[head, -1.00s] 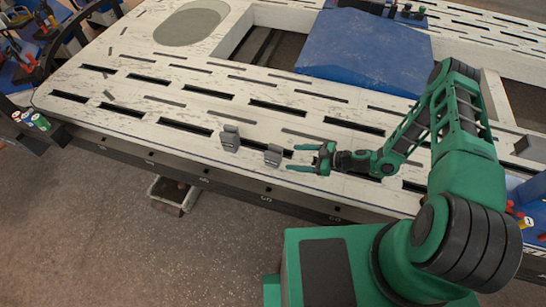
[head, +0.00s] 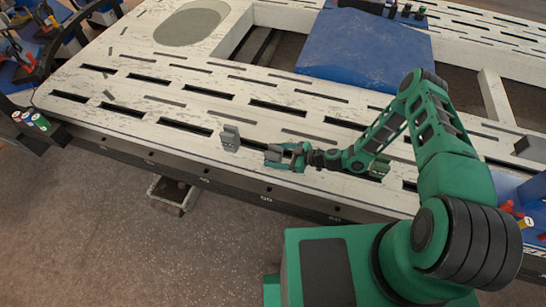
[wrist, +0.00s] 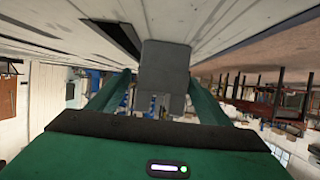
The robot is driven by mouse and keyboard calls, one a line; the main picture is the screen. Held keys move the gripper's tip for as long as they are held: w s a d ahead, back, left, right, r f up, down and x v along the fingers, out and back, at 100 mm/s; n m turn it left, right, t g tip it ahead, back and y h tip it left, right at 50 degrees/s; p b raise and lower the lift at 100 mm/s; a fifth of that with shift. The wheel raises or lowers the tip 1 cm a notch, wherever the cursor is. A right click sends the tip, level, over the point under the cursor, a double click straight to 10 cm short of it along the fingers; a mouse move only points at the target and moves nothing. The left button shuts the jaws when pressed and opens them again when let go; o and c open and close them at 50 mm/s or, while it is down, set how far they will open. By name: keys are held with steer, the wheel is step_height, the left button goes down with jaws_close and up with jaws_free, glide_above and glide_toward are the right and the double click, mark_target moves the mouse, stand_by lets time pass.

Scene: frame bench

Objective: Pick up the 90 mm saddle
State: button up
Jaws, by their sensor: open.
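No size marking is readable, so I cannot tell which is 90 mm. My gripper (head: 281,153) is open and low over the bench. In the wrist view, a grey saddle (wrist: 165,68) stands between the two green fingers (wrist: 158,95); I cannot tell if either finger touches it.
A blue block (head: 365,50) stands behind on the bench. Long dark slots run across the bench top. The left part of the bench is clear. Red and blue items (head: 515,210) are at the right edge.

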steer(key=shift+w+a+f, duration=0.15)
steer(key=shift+a, duration=0.25)
steer(key=c, duration=1.5)
